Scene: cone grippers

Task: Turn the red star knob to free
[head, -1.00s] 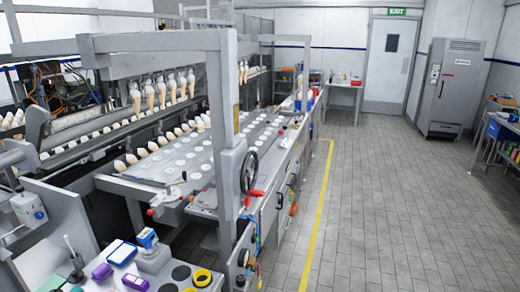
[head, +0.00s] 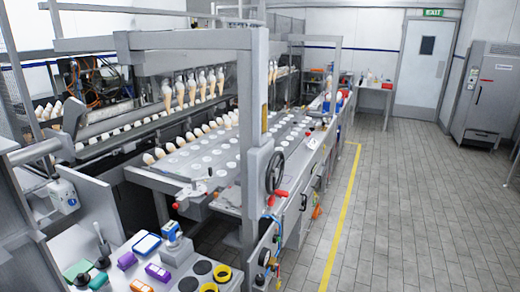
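A small red piece (head: 281,193) sits on the machine's near right corner post, below a dark handwheel (head: 275,172). Another small red piece (head: 176,205) is at the near left end of the conveyor deck. Both are too small for me to tell which, if either, is the red star knob, or how it is turned. Neither of my grippers is in the head view.
The ice-cream cone machine (head: 215,165) fills the left and middle, with a grey frame post (head: 250,150) in front. A near bench holds a blue-topped device (head: 172,233), purple blocks and yellow rings (head: 222,273). The tiled floor (head: 410,210) at right is clear.

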